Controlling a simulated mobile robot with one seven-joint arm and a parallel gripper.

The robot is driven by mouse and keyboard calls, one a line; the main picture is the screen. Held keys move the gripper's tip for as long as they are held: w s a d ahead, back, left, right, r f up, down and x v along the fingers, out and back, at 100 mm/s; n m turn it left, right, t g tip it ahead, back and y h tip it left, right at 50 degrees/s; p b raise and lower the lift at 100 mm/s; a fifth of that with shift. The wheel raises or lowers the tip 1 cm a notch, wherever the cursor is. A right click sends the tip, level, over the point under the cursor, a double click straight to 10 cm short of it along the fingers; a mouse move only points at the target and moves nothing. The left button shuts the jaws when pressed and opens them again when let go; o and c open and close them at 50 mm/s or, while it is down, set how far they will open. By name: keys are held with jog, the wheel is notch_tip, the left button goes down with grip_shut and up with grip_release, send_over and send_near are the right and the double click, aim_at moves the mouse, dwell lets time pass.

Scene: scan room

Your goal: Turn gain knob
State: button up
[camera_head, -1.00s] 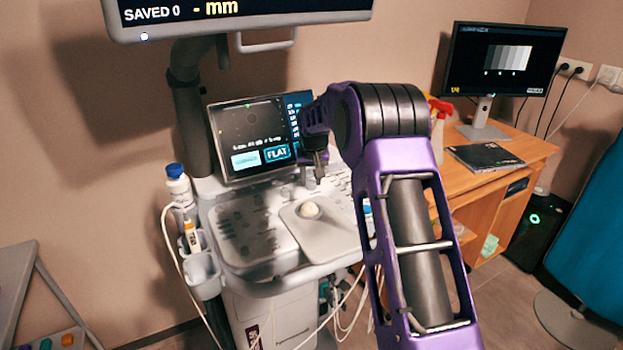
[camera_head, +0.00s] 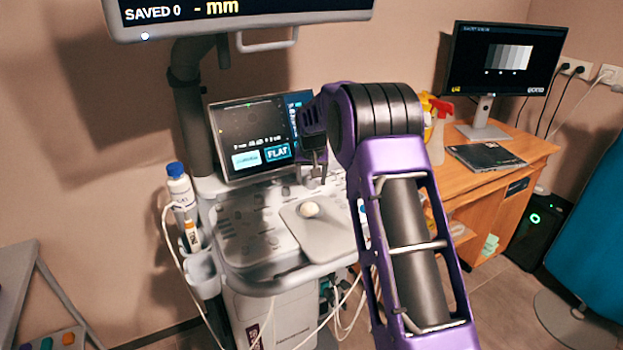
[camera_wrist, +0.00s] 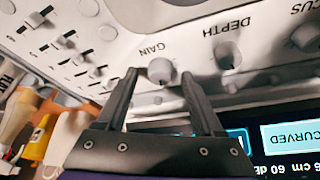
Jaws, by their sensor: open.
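The gain knob (camera_wrist: 161,71) is a small round light-grey knob under the label GAIN, which reads upside down in the wrist view. It stands on the white control panel of the ultrasound console (camera_head: 250,225). My gripper (camera_wrist: 158,85) is open, with one dark finger on each side of the knob in the picture. No contact with the knob shows, and I cannot tell the depth gap. In the head view my gripper (camera_head: 316,178) points down over the panel near the screen's lower right; the gain knob cannot be made out there.
The depth knob (camera_wrist: 228,55) is right of the gain knob, and a focus knob (camera_wrist: 305,38) lies beyond. Several sliders (camera_wrist: 75,58) are at the left. The touch screen (camera_head: 255,140) stands behind the panel. A trackball (camera_head: 309,209) sits nearer the front.

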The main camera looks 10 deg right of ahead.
jog(key=d+p+v, duration=0.1)
jog(key=p+v, duration=0.1)
jog(key=v, duration=1.5)
jog(key=shift+a+r, duration=0.2)
jog(key=shift+a, duration=0.3)
jog(key=shift+r, duration=0.1)
